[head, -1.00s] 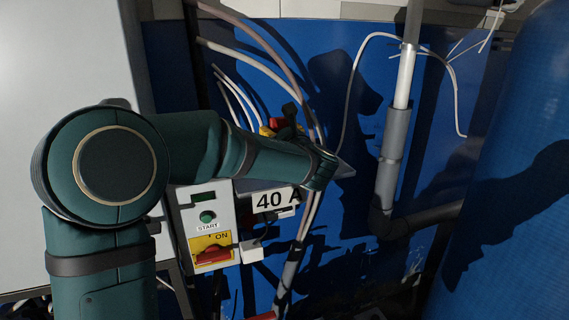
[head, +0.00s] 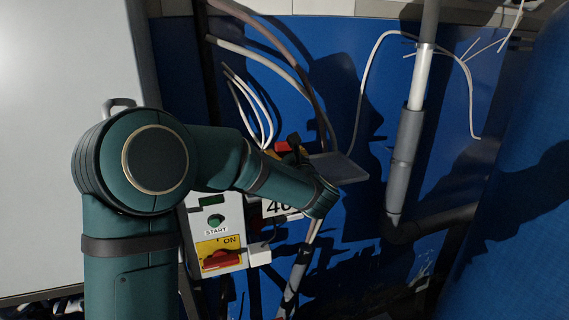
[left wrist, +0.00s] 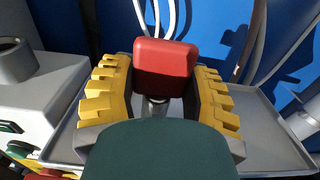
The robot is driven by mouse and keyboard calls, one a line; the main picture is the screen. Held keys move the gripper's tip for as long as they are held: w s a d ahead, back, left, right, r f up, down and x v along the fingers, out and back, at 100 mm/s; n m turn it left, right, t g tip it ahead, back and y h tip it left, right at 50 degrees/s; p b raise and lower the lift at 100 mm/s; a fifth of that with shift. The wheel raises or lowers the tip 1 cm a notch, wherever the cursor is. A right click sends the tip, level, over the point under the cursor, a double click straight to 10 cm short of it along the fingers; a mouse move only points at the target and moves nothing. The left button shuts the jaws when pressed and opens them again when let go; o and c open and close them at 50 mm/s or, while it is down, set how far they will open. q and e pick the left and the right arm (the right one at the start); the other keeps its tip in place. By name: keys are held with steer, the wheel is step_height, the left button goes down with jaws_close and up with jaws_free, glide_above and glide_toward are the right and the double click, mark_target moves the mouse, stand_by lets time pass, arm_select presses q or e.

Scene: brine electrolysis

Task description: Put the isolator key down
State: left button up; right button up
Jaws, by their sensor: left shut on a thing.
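The isolator key (left wrist: 165,68) has a red block head and a short metal stem below it. My left gripper (left wrist: 160,88) has yellow stepped fingers shut on the red head from both sides. In the head view a bit of the red key (head: 283,147) shows behind my left wrist, with a yellow finger beside it. The key is over a grey shelf (left wrist: 268,135), which also shows in the head view (head: 343,169). My green wrist hides the stem's lower end, so I cannot tell whether it touches the shelf. My right gripper is not in view.
A control box with a green START button (head: 215,220) and a red switch (head: 221,260) on a yellow plate stands left of the shelf. A partly hidden number label (head: 277,207) is beside it. White cables and a grey pipe (head: 406,150) run nearby. The shelf's right part is bare.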

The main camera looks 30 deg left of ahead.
arm_select(q)
step_height(320, 180, down, 2)
steer(key=shift+w+f, duration=0.1)
steer(key=shift+w, duration=0.05)
steer(key=shift+f, duration=0.1)
steer(key=o, duration=1.3)
